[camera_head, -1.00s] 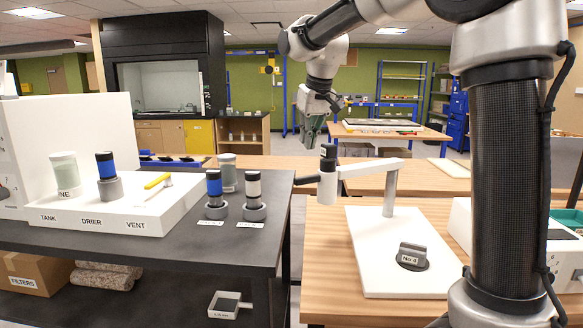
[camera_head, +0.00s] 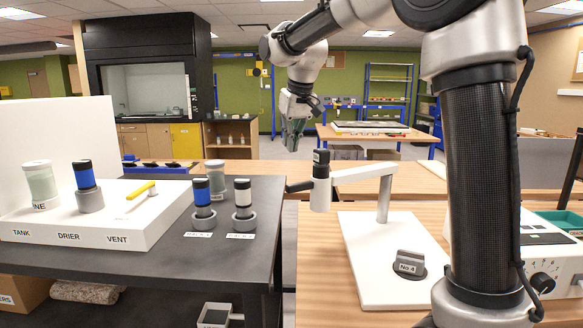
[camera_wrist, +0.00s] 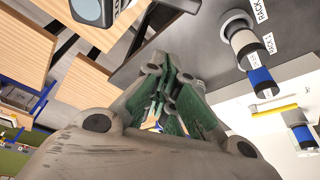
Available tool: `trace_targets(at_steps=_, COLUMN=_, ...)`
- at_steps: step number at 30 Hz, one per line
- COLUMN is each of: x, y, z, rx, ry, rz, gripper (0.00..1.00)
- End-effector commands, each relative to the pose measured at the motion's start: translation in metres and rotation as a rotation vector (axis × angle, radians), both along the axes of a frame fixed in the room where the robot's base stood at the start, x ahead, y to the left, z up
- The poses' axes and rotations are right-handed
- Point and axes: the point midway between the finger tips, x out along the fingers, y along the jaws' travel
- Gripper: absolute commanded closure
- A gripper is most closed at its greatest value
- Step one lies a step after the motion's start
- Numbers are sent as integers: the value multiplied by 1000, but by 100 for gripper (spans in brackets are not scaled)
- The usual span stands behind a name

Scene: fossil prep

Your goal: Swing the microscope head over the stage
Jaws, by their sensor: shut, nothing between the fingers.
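The microscope head (camera_head: 320,183) is a white cylinder with a dark eyepiece on top and a dark handle pointing left. It hangs on a white arm (camera_head: 362,173) from a post on the white base (camera_head: 385,285). The stage, a grey block labelled No 4 (camera_head: 409,263), is on a dark disc on the base. My gripper (camera_head: 293,143) is shut and empty, pointing down, above and left of the head in the picture. Its green fingers also show in the wrist view (camera_wrist: 165,95).
The dark bench (camera_head: 262,215) on the left carries a white station labelled TANK, DRIER and VENT (camera_head: 112,222) and two capped bottles in grey holders. A white control box (camera_head: 545,265) stands at the right. Bare wooden bench top (camera_head: 320,265) lies left of the base.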

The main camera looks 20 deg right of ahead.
Motion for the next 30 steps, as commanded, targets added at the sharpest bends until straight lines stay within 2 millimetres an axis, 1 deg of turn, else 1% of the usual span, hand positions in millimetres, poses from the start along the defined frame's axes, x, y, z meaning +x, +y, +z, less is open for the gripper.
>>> trace_targets(at_steps=5, x=6, y=1, z=-21, rx=-1, ry=5, rz=0, gripper=100)
trace_targets(at_steps=16, x=31, y=6, z=-94, rx=-1, ry=5, rz=0, gripper=100)
trace_targets(at_steps=17, x=30, y=6, z=-96, rx=-1, ry=3, rz=0, gripper=100)
trace_targets(at_steps=18, x=21, y=4, z=-92, rx=0, ry=-1, rz=0, gripper=100)
trace_targets(at_steps=21, x=7, y=1, z=-92, rx=0, ry=-1, rz=0, gripper=100)
trace_targets(at_steps=24, x=-2, y=0, z=-93, rx=0, ry=0, rz=0, gripper=100)
trace_targets(at_steps=30, x=-8, y=-2, z=-93, rx=0, ry=0, rz=0, gripper=100)
